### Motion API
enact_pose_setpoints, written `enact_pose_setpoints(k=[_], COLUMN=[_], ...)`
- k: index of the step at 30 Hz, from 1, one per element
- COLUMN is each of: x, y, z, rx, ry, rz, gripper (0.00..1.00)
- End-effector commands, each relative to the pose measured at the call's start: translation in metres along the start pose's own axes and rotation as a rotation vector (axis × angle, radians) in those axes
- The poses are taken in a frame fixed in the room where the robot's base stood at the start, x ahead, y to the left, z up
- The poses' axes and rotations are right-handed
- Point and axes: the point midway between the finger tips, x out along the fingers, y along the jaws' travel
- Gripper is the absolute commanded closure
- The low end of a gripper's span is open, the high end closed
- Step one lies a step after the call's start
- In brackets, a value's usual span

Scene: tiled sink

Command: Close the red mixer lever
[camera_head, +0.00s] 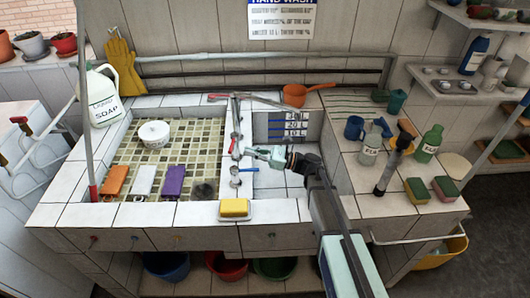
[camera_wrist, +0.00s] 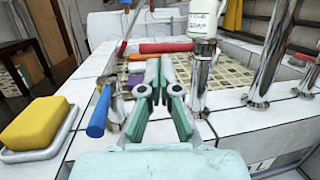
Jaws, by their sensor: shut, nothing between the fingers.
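The red mixer lever (camera_head: 233,145) is a thin red handle on a chrome tap in the middle of the sink. In the wrist view the red lever (camera_wrist: 165,47) lies nearly level, reaching left from the top of the chrome tap body (camera_wrist: 203,75), beyond my fingertips. My gripper (camera_head: 249,151) is just right of the red lever in the head view. In the wrist view my gripper (camera_wrist: 158,68) is shut and empty, pointing towards the lever. I cannot tell whether it touches it. A blue lever (camera_head: 248,169) also shows in the wrist view (camera_wrist: 98,112), left of my fingers.
A yellow sponge (camera_head: 234,207) lies on the front ledge. Chrome pipes (camera_wrist: 275,45) stand at the right in the wrist view. The tiled left basin (camera_head: 185,142) holds a white pot (camera_head: 153,133). Bottles, including a green one (camera_head: 427,143), stand on the right counter.

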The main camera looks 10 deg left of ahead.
Motion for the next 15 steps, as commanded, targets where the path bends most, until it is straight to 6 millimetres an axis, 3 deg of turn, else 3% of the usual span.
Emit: enact_pose_setpoints(k=[6, 15], x=[0.028, 0.036], y=[-0.001, 0.0], z=[0.001, -0.001], rx=[0.0, -0.001], ry=[0.001, 0.001], rz=[0.0, -0.001], gripper=[1.0, 1.0])
